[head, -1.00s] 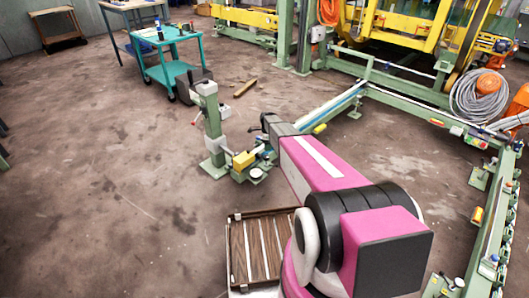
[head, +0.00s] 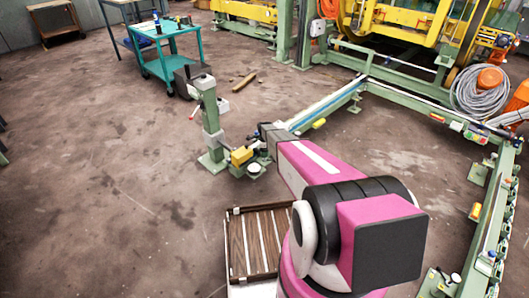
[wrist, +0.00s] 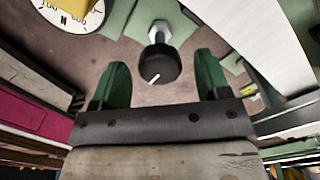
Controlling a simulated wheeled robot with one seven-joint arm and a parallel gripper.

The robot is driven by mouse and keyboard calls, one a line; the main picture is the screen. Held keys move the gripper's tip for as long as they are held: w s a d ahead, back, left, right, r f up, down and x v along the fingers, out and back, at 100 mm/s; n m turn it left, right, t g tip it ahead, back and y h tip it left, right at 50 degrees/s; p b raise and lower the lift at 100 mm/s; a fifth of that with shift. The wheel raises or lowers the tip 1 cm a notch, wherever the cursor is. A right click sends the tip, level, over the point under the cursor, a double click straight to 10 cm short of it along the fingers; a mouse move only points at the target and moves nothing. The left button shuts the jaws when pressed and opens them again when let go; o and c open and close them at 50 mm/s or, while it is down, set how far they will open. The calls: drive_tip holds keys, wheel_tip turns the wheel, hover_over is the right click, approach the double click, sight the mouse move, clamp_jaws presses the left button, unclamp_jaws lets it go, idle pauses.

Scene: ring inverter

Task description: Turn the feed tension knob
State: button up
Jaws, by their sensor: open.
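The feed tension knob, a black round knob with a white pointer line (wrist: 158,68), shows in the wrist view on a metal shaft, just beyond my fingertips. My gripper (wrist: 162,78) is open, with one green finger on each side of the knob's near part. I see a gap between the knob and each finger; I cannot tell the exact depth. In the head view my arm reaches to the green machine post (head: 210,120), and the knob is hidden there.
A pale beam (wrist: 250,40) runs along the right. A teal cart (head: 165,55) stands behind the post. A slatted wooden crate (head: 238,250) is beside my base.

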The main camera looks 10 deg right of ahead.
drive_tip(key=shift+f, duration=0.2)
drive_tip(key=c, duration=0.9)
drive_tip(key=shift+c, duration=0.2)
